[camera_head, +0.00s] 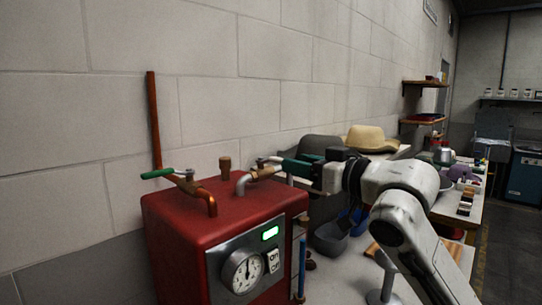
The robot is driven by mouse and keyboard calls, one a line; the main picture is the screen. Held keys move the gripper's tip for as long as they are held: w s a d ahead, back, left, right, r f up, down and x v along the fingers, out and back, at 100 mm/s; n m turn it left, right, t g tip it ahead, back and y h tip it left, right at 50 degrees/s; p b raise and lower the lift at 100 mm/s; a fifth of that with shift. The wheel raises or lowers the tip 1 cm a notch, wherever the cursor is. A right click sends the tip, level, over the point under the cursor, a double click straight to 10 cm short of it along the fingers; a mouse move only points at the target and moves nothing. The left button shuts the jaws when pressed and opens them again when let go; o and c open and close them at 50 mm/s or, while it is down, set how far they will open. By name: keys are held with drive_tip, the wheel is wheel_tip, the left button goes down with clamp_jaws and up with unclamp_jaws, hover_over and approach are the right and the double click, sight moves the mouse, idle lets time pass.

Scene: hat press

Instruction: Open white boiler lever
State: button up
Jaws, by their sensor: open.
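The red boiler (178,225) stands against the wall at left centre and has two taps on top. The left tap is copper, with a green lever (158,173). The right tap has a pale grey spout (242,184) and a small light lever (270,159), which looks like the white one. My gripper (289,166) reaches in from the right, with its dark fingers at the right end of this tap. The jaws are open, with a gap between the fingers. I cannot tell whether they touch the lever or are around it. The lever's right end is partly hidden by the fingers.
A copper pipe (154,120) rises at the left by the wall. A cream hat (369,138) and a grey hat (318,145) sit behind my arm. A cluttered table extends right.

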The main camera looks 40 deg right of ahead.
sight(275, 157)
drive_tip(key=w+p, duration=0.2)
drive_tip(key=w, duration=0.5)
drive_tip(key=shift+w+a, duration=0.1)
drive_tip(key=shift+w, duration=0.3)
clamp_jaws()
